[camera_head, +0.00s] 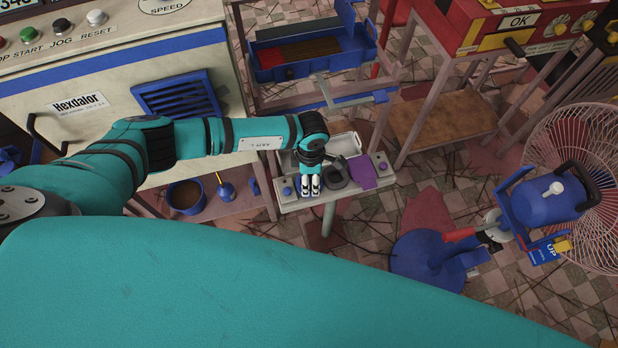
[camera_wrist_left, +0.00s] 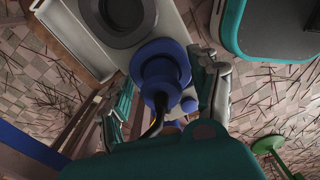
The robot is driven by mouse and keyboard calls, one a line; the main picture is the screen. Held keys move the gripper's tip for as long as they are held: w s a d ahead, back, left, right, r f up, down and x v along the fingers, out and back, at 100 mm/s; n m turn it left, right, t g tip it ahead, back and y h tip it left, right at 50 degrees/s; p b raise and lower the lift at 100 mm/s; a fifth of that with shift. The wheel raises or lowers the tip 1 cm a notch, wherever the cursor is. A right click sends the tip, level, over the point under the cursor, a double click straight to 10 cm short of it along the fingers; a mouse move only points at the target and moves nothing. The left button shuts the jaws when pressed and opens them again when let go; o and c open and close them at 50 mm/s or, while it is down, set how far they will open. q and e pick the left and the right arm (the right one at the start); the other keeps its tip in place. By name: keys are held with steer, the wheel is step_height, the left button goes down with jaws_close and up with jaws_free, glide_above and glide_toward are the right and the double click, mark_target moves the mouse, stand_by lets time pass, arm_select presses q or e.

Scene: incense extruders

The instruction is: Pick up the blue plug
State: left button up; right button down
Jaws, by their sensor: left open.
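My left gripper (camera_head: 311,192) points down over the small grey stand (camera_head: 338,190) in the head view. In the left wrist view the gripper (camera_wrist_left: 165,100) is open, one finger on each side of a blue stepped round piece (camera_wrist_left: 160,72), which looks like the blue plug. It sits at the end of the stand, near a small blue knob (camera_wrist_left: 188,104). I cannot tell whether the fingers touch it. My right gripper is not in view.
A cream machine (camera_head: 120,60) stands left. A blue pot (camera_head: 185,196) is on the low shelf. A fan (camera_head: 580,150) stands right.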

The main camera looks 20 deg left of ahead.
arm_select(q)
steer(key=c, duration=1.2)
steer(key=shift+r, duration=0.1)
